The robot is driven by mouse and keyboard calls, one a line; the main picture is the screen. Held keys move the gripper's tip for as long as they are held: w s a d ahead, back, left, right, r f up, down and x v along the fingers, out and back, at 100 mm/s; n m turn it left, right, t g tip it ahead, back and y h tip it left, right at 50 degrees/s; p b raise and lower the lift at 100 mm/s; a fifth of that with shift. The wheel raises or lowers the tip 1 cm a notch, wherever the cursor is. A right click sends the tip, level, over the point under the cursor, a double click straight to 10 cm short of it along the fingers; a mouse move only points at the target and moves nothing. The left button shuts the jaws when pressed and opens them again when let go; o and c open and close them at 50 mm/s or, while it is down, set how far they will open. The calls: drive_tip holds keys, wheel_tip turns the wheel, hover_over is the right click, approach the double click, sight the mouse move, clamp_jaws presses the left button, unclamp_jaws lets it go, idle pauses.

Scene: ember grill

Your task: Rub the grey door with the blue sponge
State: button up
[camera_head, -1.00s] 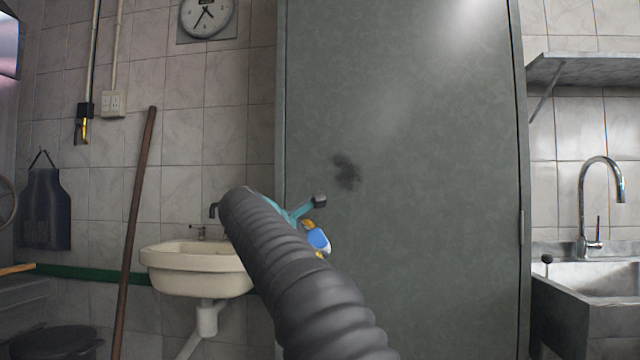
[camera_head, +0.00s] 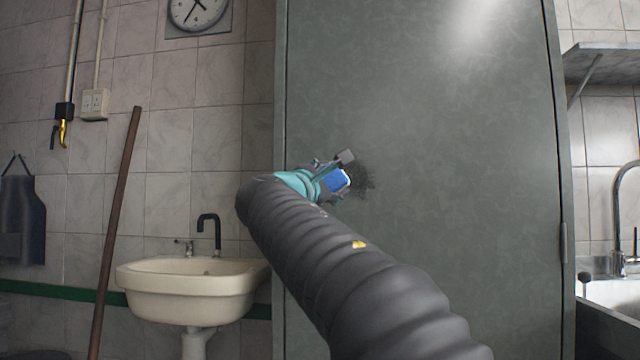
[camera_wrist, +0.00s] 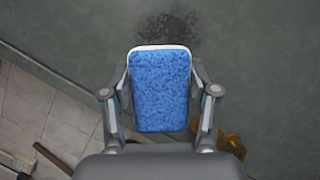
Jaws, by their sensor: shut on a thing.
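The blue sponge (camera_wrist: 161,92) is a speckled block with a white far edge, held between the two fingers of my gripper (camera_wrist: 161,95) in the wrist view. In the head view my gripper (camera_head: 337,178) and the sponge (camera_head: 336,181) are in front of the grey door (camera_head: 440,160), at the left part of a dark smudge (camera_head: 362,180). In the wrist view the smudge (camera_wrist: 168,30) lies just beyond the sponge's white edge. I cannot tell whether the sponge touches the door. My arm hides the door's lower left part.
A white washbasin (camera_head: 190,288) with a dark tap is on the wall left of the door. A brown pole (camera_head: 115,230) leans there. A steel sink (camera_head: 612,290) and a shelf (camera_head: 605,62) are to the right. The door's upper and right surface is clear.

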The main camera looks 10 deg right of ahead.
drive_tip(key=shift+w+d+r, duration=0.1)
drive_tip(key=shift+w+d, duration=0.1)
drive_tip(key=shift+w, duration=0.35)
drive_tip(key=shift+w+d+p, duration=0.15)
drive_tip(key=shift+w+p, duration=0.3)
drive_tip(key=shift+w, duration=0.3)
drive_tip(key=shift+w+d+p, duration=0.1)
drive_tip(key=shift+w+p, duration=0.3)
drive_tip(key=shift+w, duration=0.3)
drive_tip(key=shift+w+d+p, duration=0.25)
drive_tip(key=shift+w, duration=0.35)
drive_tip(key=shift+w+d+p, duration=0.2)
drive_tip(key=shift+w, duration=0.35)
drive_tip(key=shift+w+d+p, duration=0.3)
drive_tip(key=shift+w+p, duration=0.2)
drive_tip(key=shift+w, duration=0.4)
